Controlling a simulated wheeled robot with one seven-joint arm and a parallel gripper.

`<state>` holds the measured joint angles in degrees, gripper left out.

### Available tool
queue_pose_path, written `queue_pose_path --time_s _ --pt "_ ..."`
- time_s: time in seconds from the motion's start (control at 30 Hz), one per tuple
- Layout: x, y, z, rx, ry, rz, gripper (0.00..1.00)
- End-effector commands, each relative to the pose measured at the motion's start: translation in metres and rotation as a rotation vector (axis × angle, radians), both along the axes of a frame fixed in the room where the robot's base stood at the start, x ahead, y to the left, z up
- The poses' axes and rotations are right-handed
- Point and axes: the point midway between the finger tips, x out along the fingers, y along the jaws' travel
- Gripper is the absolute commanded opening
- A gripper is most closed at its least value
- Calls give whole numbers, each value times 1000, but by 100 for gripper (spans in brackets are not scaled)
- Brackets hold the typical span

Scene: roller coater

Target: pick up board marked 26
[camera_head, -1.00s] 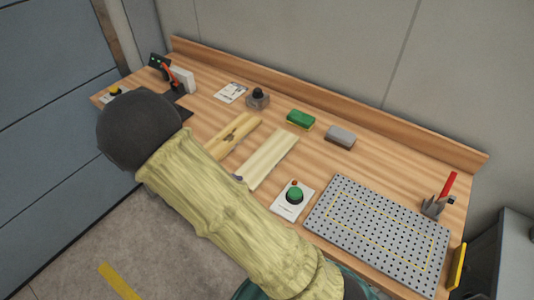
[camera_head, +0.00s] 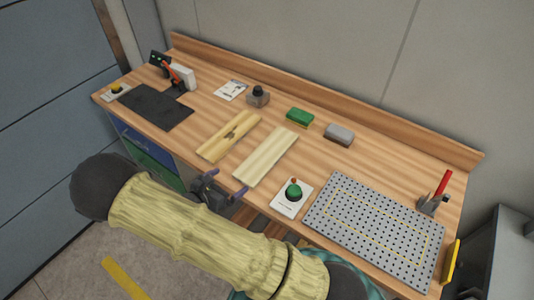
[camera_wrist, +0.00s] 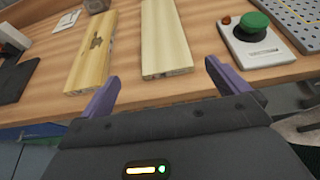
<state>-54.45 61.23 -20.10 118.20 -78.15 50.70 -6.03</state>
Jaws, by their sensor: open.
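Two wooden boards lie side by side on the bench. The left board (camera_head: 229,136) has a dark knot mark; the right board (camera_head: 266,156) is paler and plain. Both also show in the wrist view, the knotted one at left (camera_wrist: 93,45) and the pale one ahead (camera_wrist: 165,38). Small marks on their near ends are too small to read, so I cannot tell which is 26. My gripper (camera_head: 225,183) is open and empty at the bench's front edge, just short of the boards. In the wrist view its purple fingers point toward the pale board's near end.
A green push button on a white plate (camera_head: 292,198) stands right of the pale board, with a perforated grey plate (camera_head: 375,229) beyond it. A black mat (camera_head: 156,107) lies at left. Green (camera_head: 300,117) and grey (camera_head: 339,135) blocks sit behind the boards.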

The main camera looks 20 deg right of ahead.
Motion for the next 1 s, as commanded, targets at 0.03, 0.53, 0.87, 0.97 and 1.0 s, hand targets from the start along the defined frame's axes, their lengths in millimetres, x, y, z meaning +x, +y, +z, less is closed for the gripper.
queue_pose_path --time_s 0.03,0.53,0.87,0.97,1.0 --pt "4 -8 -1 -2 3 -3 100" --pt "45 -64 -31 2 0 -5 100" --pt "45 -62 -32 2 1 2 100" --pt "47 -66 -34 0 2 2 100" --pt "49 -69 -35 0 2 2 100"
